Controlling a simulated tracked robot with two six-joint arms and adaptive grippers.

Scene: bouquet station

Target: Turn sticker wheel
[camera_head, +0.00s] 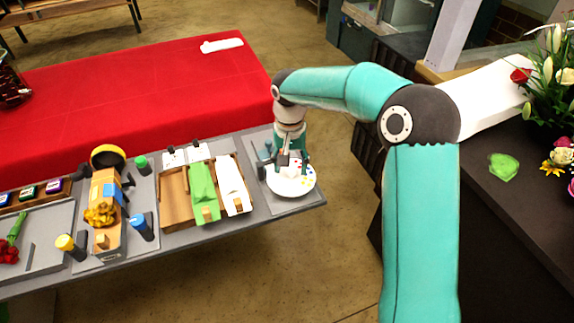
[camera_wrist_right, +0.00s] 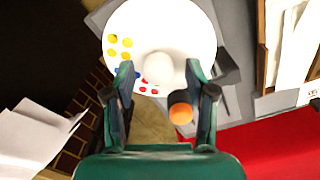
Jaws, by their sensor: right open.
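The sticker wheel (camera_head: 303,187) is a white disc with small coloured dots, lying on a grey board at the right end of the grey table. In the right wrist view the wheel (camera_wrist_right: 190,30) shows yellow, blue and red dots and a round white knob (camera_wrist_right: 158,68) at its middle. My right gripper (camera_head: 290,165) is over the wheel, pointing down. In the wrist view its open fingers (camera_wrist_right: 160,72) lie on either side of the knob, with gaps to both; contact cannot be told. My left gripper is not in view.
Left of the wheel stand wooden trays with green (camera_head: 203,187) and white sheets (camera_head: 231,180). An orange and black cylinder (camera_wrist_right: 180,107) shows near the right finger. A red-covered table (camera_head: 150,85) lies behind. Flowers (camera_head: 556,80) stand on the dark counter at right.

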